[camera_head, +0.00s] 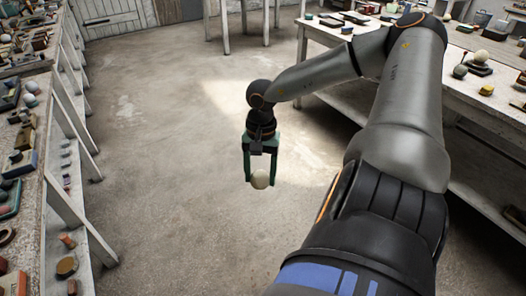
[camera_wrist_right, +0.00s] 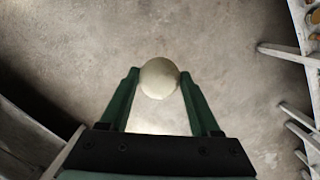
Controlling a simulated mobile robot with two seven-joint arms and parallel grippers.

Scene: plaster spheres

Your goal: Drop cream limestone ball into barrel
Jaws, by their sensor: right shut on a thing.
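My right gripper (camera_head: 261,175) has green fingers and is shut on a cream ball (camera_head: 260,180), holding it in the air above the bare floor between the tables. In the right wrist view the ball (camera_wrist_right: 159,78) sits between the two green fingertips, with concrete floor beyond it. No barrel that I can make out is in either view. My left gripper is not in view.
A long white bench (camera_head: 45,200) crowded with small stones and blocks runs along the left. A white table (camera_head: 480,95) with more objects stands at the right. The concrete floor (camera_head: 170,170) between them is clear. A closed door (camera_head: 108,16) is at the back.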

